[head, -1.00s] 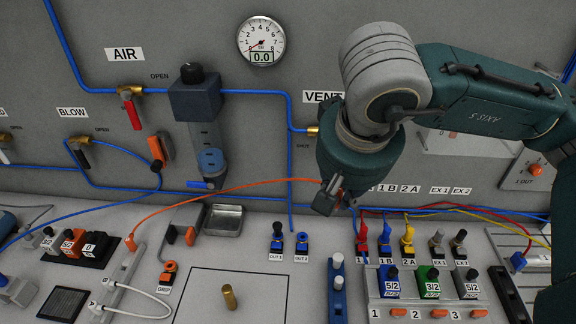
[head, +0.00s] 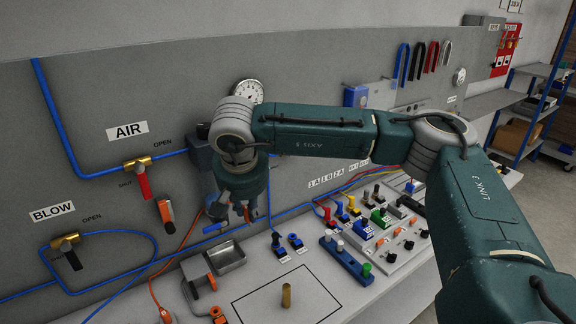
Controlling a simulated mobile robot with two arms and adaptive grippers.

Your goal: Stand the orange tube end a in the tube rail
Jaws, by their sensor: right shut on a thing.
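My right gripper (head: 236,213) points down in front of the wall panel and is shut on the orange tube near its end. The orange tube (head: 186,240) rises from the lower left of the bench to the gripper. The gripped end is mostly hidden by the fingers. A blue rail (head: 350,264) with upright white and green pieces lies on the bench, right of and below the gripper; I cannot tell whether it is the tube rail. My left gripper is not in view.
A grey metal tray (head: 227,258) sits below the gripper. A brass peg (head: 286,295) stands in an outlined square on the bench. Coloured valve blocks (head: 380,218) stand at the right. Blue air pipes and a red-handled valve (head: 143,183) line the panel.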

